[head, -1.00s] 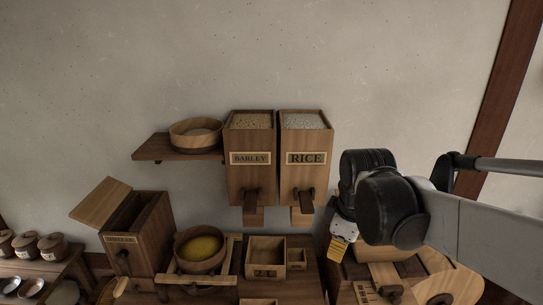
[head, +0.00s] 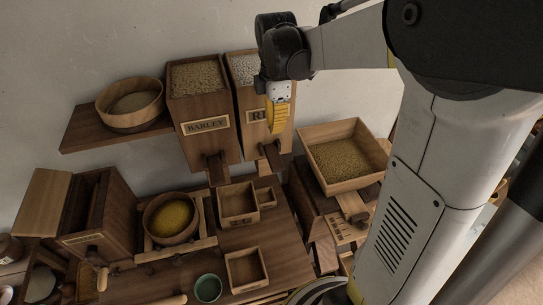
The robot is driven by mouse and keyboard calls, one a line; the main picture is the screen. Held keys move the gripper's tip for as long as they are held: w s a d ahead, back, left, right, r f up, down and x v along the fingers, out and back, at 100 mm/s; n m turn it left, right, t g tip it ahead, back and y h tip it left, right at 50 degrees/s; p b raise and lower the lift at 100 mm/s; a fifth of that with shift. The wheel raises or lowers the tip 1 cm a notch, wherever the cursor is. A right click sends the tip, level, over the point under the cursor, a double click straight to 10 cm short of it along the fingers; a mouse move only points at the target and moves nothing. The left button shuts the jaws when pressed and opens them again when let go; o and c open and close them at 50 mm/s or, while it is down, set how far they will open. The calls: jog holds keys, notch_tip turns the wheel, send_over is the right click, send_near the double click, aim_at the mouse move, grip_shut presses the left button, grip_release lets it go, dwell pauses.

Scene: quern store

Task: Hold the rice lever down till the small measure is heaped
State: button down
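The rice hopper (head: 248,111) hangs on the wall, its label partly hidden by my gripper (head: 278,118). My gripper's yellow finger part points down in front of the hopper, above the dark rice lever (head: 271,156). Whether it touches the lever, and whether its fingers are open or shut, I cannot tell. The small measure (head: 266,198) is a little wooden box on the bench below the rice lever, beside a larger wooden box (head: 237,207). I cannot make out how much is in the small measure.
The barley hopper (head: 203,112) with its own lever (head: 217,170) hangs left of the rice hopper. A grain-filled square tray (head: 345,160) stands to the right. A bowl of yellow grain (head: 170,219), a green cup (head: 208,288) and an empty wooden box (head: 246,269) are on the bench.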

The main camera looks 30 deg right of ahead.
aim_at(274, 164)
notch_tip(274, 164, down, 14)
jog(key=shift+w+f+b, duration=0.1)
jog(key=shift+b, duration=0.35)
